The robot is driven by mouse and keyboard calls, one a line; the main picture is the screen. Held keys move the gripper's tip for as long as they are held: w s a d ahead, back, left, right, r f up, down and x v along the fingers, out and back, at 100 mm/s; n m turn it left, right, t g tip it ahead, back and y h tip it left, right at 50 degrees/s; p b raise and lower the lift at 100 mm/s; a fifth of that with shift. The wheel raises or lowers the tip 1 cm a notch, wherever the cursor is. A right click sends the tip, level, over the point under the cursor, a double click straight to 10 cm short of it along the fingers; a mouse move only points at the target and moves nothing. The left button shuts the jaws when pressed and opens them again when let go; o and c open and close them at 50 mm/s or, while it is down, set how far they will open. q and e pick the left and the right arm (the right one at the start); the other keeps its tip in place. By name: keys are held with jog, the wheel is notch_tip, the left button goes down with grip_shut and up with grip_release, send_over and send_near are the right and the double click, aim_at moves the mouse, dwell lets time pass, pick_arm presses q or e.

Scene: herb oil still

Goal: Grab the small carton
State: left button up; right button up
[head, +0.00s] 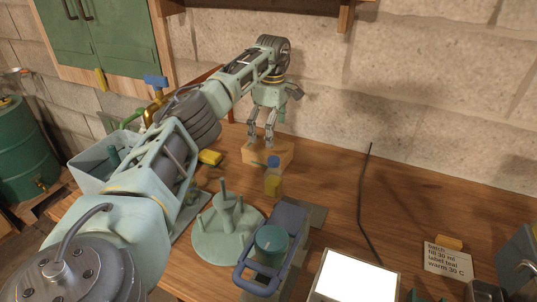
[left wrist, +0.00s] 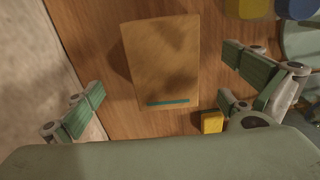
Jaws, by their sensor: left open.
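The small carton (head: 283,152) is a tan box with a teal stripe. It stands on the wooden bench near the stone wall in the head view. In the left wrist view the carton (left wrist: 160,50) lies between the spread fingers, with bench showing on both sides. My left gripper (head: 262,138) is open and hangs just over the carton, its fingers partly in front of it. In the left wrist view its open fingers (left wrist: 164,80) show green pads and hold nothing. I cannot tell whether a finger touches the box. My right gripper is out of sight.
A bottle of yellow liquid with a blue cap (head: 273,180) stands just in front of the carton. A yellow block (head: 209,157) lies to its left. A pegged round stand (head: 215,238) and a blue carrier with a teal cup (head: 259,275) are nearer. Bench right of the carton is clear.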

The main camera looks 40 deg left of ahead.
aim_at(268, 149)
pick_arm(q)
jog(key=shift+f, duration=0.55)
jog(key=f, duration=0.1)
jog(key=f+p, duration=0.1)
jog(key=f, duration=0.1)
jog(key=s+a+f, duration=0.1)
jog(key=f, duration=0.1)
jog(key=shift+f, duration=0.1)
jog(key=shift+w+f, duration=0.1)
jog(key=shift+f, duration=0.35)
jog(key=shift+d, duration=0.1)
jog(key=c, duration=1.5)
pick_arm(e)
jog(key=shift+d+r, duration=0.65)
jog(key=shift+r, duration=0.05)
